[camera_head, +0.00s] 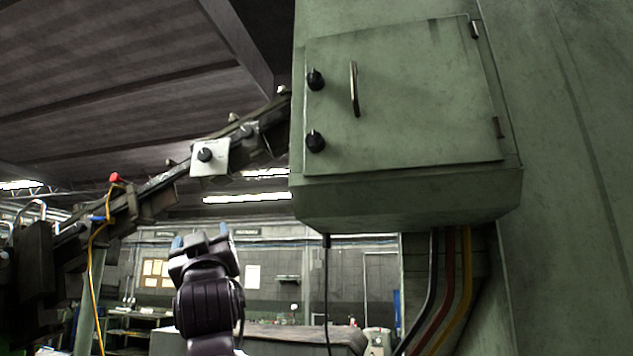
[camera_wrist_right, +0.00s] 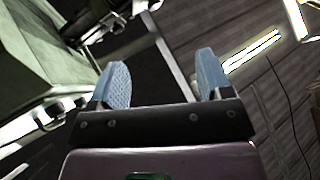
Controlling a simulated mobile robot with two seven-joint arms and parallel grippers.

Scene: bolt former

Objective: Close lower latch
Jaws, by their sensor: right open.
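The green cabinet door (camera_head: 420,110) is shut, with its handle (camera_head: 354,89) near the left edge. The lower latch (camera_head: 315,141) is a black knob low on the door's left edge. The upper latch (camera_head: 315,79) is a similar black knob above it. I cannot tell how far either is turned. My right gripper (camera_head: 201,240) points up, left of and below the cabinet, apart from the latches. In the right wrist view its blue fingers (camera_wrist_right: 155,90) are spread, with nothing between them. My left gripper is not in view.
A slanted machine arm with a white switch box (camera_head: 209,157) runs left of the cabinet. Cables (camera_head: 440,290) hang below the cabinet at right. The cabinet's green side (camera_wrist_right: 40,65) shows at left in the right wrist view. Open air lies between my right gripper and the cabinet.

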